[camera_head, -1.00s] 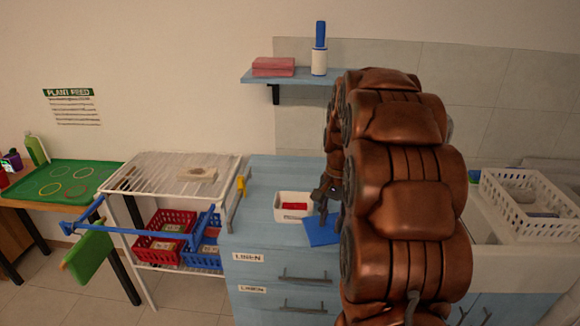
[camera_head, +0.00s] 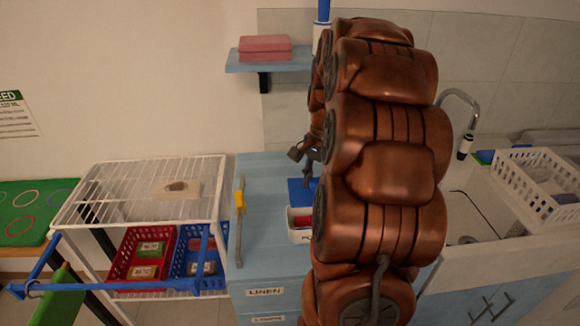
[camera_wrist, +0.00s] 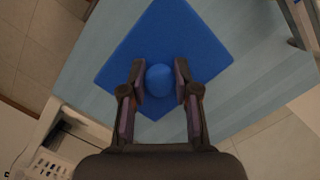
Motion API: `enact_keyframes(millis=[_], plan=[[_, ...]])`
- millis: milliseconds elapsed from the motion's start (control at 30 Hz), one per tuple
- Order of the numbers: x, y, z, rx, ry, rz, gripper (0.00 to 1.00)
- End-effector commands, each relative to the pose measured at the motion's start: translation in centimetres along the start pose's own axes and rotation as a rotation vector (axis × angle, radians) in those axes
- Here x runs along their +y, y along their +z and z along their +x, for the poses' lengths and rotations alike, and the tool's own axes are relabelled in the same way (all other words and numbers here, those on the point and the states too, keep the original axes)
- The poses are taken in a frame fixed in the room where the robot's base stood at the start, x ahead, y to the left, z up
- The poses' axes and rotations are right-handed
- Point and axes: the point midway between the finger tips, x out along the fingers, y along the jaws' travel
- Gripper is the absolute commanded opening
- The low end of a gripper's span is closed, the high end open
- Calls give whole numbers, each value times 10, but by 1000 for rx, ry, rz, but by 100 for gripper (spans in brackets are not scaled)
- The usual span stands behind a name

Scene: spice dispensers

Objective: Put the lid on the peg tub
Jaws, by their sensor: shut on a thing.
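The blue square lid (camera_head: 299,192) has a round knob (camera_wrist: 159,80) in its middle. My gripper (camera_wrist: 159,82) is shut on this knob, one finger on each side. In the head view my gripper (camera_head: 306,168) is just above the lid, partly hidden by my arm. The white peg tub (camera_head: 297,237) stands on the blue cabinet top with red contents (camera_head: 303,220) showing, so its top is uncovered. The lid appears just behind the tub in the picture; its height over the cabinet top is hard to tell. My arm hides the tub's right side.
A yellow-handled tool (camera_head: 240,200) lies at the cabinet's left. A wire rack (camera_head: 120,200) with red (camera_head: 143,258) and blue (camera_head: 192,262) baskets stands left. A shelf (camera_head: 265,62) hangs behind. A white crate (camera_head: 530,180) is by the sink at right.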

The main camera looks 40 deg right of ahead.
Motion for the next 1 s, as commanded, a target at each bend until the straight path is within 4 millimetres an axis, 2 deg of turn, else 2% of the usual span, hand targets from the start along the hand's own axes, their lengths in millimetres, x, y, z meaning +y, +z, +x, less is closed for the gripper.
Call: enact_keyframes(millis=[367,1000], plan=[[-4,2,10,-1,2,-13,0],[-2,-6,61,-2,4,-9,0]])
